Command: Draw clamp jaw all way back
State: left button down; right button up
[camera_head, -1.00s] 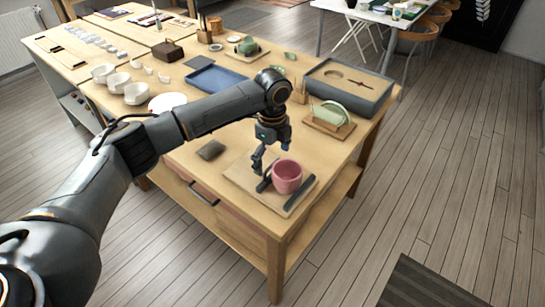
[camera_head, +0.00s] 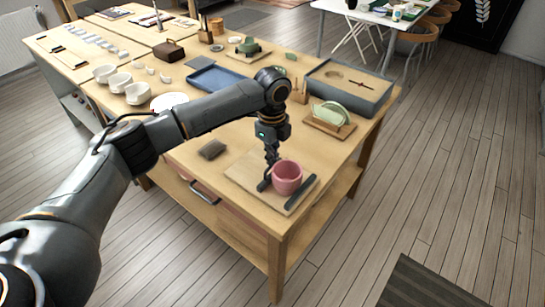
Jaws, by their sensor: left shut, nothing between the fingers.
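The clamp is a pale wooden board (camera_head: 243,171) near the table's front corner, with a dark jaw bar on each side of a pink cup (camera_head: 287,178). The right-hand jaw (camera_head: 300,194) is a long dark bar close beside the cup. The left-hand jaw (camera_head: 264,185) is mostly hidden behind my left gripper and the cup. My left gripper (camera_head: 271,167) points down over the board, shut and empty, just behind and left of the cup at the left-hand jaw. I cannot tell whether it touches that jaw. My right gripper is not in view.
A small dark pad (camera_head: 212,149) lies left of the board. Behind are a green plate in a wooden rack (camera_head: 329,123), a grey box tray (camera_head: 350,88), a blue tray (camera_head: 214,80) and white bowls (camera_head: 138,93). The table's front edge is close to the board.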

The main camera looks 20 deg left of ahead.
pick_arm(q)
jog(key=shift+s+d+f, duration=0.1)
jog(key=shift+f, duration=0.2)
jog(key=shift+a+r+p, duration=0.1)
jog(key=shift+a+p, duration=0.2)
jog(key=shift+a, duration=0.05)
jog(key=w+a, duration=0.1)
jog(key=a, duration=0.2)
jog(key=w+a+p, duration=0.1)
jog(key=a, duration=0.2)
jog(key=w+a, duration=0.2)
jog(key=a, duration=0.2)
jog(key=shift+p, duration=0.3)
jog(key=c, duration=1)
grip_release()
jog(key=shift+w+f, duration=0.1)
jog(key=shift+f, duration=0.15)
jog(key=shift+c, duration=0.2)
jog(key=o, duration=1)
jog(key=shift+w+a, duration=0.1)
jog(key=shift+w, duration=0.1)
jog(key=shift+r, duration=0.15)
